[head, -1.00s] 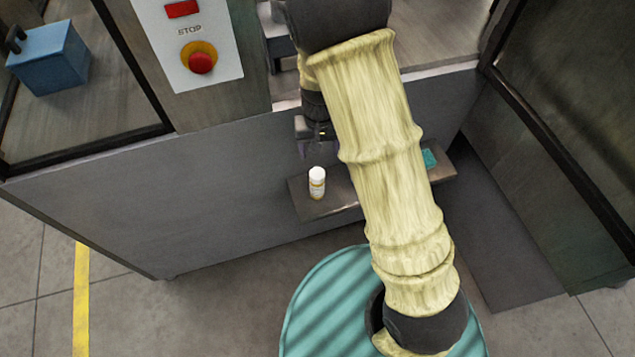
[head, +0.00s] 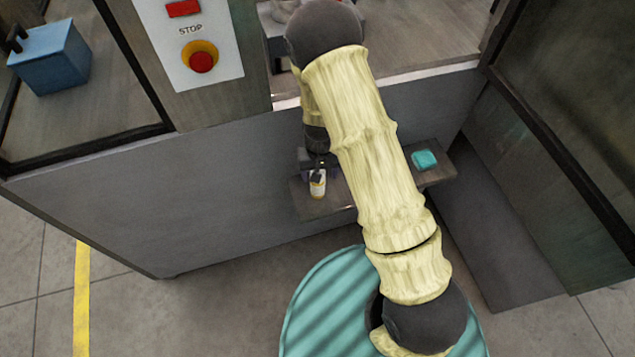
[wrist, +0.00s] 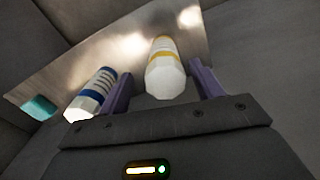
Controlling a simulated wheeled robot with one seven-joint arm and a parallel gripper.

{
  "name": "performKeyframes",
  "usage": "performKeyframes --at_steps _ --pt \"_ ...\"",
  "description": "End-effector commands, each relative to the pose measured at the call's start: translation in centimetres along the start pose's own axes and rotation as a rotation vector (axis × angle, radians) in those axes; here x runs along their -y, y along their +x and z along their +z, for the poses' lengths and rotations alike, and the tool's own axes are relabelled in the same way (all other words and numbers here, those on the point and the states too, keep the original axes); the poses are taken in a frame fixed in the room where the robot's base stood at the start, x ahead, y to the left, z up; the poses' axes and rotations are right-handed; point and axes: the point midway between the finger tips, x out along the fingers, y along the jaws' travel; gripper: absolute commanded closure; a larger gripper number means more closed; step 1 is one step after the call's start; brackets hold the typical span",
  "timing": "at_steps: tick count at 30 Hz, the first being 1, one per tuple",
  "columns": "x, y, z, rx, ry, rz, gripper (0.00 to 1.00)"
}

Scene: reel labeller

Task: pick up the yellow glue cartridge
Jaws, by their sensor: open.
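The yellow glue cartridge is a white cylinder with a yellow band and a white cap. In the wrist view the yellow-banded cartridge (wrist: 161,72) is between the two purple fingers of my gripper (wrist: 160,88), with a gap on each side. The fingers are open and hold nothing. In the head view my gripper (head: 316,168) is at the cartridge (head: 318,189) and hides its upper part.
A teal block (head: 424,160) lies at the shelf's right end, also visible in the wrist view (wrist: 39,107). The grey machine panel (head: 190,190) rises behind the shelf.

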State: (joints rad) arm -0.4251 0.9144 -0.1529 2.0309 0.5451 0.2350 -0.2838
Motion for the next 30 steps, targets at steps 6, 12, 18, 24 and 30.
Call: performKeyframes --at_steps 6,12,18,24,30 --pt "0.2 0.6 0.0 0.001 -0.002 0.000 0.34" --pt "0.6 3.0 0.1 0.003 -0.002 0.001 0.34" --pt "0.6 5.1 0.0 0.001 -0.002 0.000 0.34" --pt "0.6 5.2 0.0 0.000 -0.002 0.000 0.34" --pt "0.6 5.2 0.0 0.000 -0.002 0.000 0.34"
